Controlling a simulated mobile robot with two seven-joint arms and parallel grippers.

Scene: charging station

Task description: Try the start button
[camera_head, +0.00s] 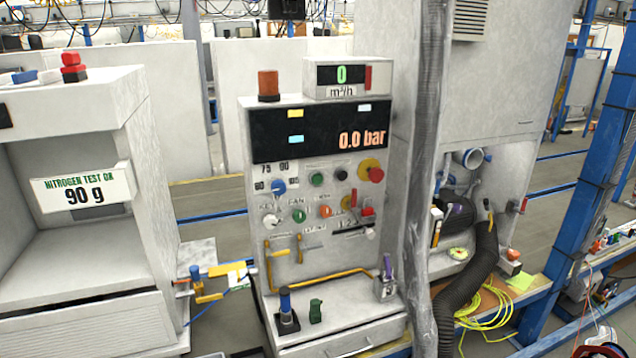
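The control panel (345,200) stands upright in the middle of the head view. A green button (317,180) sits on its upper row, with a black button (342,174) to its right. A red mushroom button on a yellow base (371,170) is at the right end of that row. A green knob (299,215) sits lower, under a label that reads FAN. The small labels are too blurred to tell which one is the start button. The dark display (318,130) reads 0.0 bar. Neither of my grippers shows.
A white cabinet (75,200) marked NITROGEN TEST OK, 90 g, stands at left. A grey vertical conduit (425,150) and black hose (468,275) run right of the panel. A ledge below the panel (345,325) carries a blue-topped lever (286,308) and small green part (316,311).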

